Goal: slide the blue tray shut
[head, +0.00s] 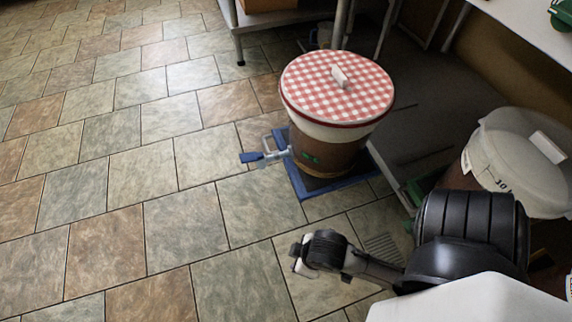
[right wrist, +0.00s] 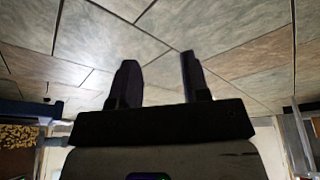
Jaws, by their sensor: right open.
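The blue tray (head: 297,182) lies low near the floor, under a brown-and-white bucket (head: 325,148) with a red checked lid (head: 338,88). A grey fitting with a blue end (head: 250,157) sticks out left from the bucket's base. My right gripper (head: 297,264) is in front of the tray and lower in the head view, apart from it. In the right wrist view its two dark fingers (right wrist: 157,82) are spread and empty over floor tiles. My left gripper is not in view.
A table leg (head: 238,48) stands behind the checked-lid bucket, and a floor grate (head: 380,247) lies in front. The tiled floor (head: 130,190) at left is clear.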

